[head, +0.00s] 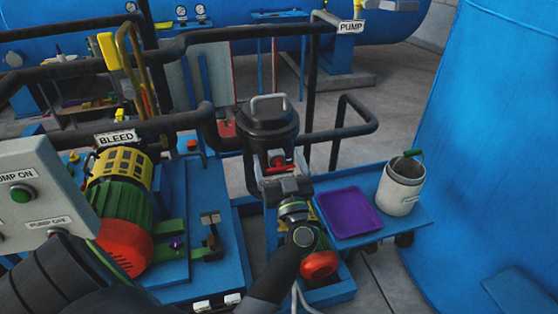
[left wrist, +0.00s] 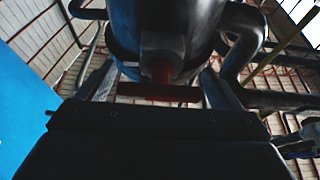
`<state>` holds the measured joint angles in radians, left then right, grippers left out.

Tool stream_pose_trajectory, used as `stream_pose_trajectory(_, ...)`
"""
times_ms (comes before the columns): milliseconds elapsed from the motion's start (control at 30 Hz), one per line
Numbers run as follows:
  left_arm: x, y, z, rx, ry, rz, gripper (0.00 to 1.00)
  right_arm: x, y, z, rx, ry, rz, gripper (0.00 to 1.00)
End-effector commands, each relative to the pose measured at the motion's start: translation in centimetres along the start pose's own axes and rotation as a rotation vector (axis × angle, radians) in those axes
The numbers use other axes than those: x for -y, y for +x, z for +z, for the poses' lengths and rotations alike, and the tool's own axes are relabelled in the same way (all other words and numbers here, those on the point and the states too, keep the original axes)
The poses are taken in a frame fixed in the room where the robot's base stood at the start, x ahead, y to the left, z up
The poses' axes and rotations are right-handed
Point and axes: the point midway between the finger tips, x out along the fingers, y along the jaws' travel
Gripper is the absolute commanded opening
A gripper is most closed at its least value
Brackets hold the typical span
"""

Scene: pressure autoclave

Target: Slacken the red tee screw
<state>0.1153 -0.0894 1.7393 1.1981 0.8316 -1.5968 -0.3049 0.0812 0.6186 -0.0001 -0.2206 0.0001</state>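The red tee screw (left wrist: 160,72) hangs below a pale nut under a dark rounded body in the left wrist view. Its red crossbar (left wrist: 158,92) lies crosswise between my left gripper's two fingers. In the head view, a red part (head: 278,158) shows on the front of the black lidded pot (head: 270,122). My left gripper (head: 283,184) is just in front of and below it. The fingers (left wrist: 160,88) are wide apart, one near each end of the crossbar; I cannot tell whether they touch it. My right gripper is not in view.
A purple tray (head: 348,212) and a white bucket (head: 400,186) stand on the blue shelf to the right. The green and red motor (head: 122,215) is on the left. Dark pipes (head: 340,132) run around the pot. A big blue tank (head: 490,150) bounds the right side.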

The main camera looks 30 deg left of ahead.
Motion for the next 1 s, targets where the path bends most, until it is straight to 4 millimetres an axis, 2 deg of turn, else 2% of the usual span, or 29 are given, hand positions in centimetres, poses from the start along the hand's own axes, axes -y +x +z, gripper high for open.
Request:
stream_pose_trajectory(33,0.0,0.0,0.0,0.0,0.0,0.0,0.79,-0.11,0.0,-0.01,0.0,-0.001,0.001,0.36)
stream_pose_trajectory(300,-0.01,0.0,0.01,0.0,0.0,0.0,0.44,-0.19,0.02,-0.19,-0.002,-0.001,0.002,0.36)
stream_pose_trajectory(333,-0.01,0.0,0.01,0.0,0.0,0.0,0.43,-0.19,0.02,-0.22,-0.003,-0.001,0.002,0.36)
stream_pose_trajectory(667,-0.01,0.02,-0.03,0.001,-0.051,-0.02,0.43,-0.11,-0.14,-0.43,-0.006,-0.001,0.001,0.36)
stream_pose_trajectory(1000,0.15,0.02,-0.02,0.002,-0.277,-0.116,0.43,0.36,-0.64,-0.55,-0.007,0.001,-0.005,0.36)
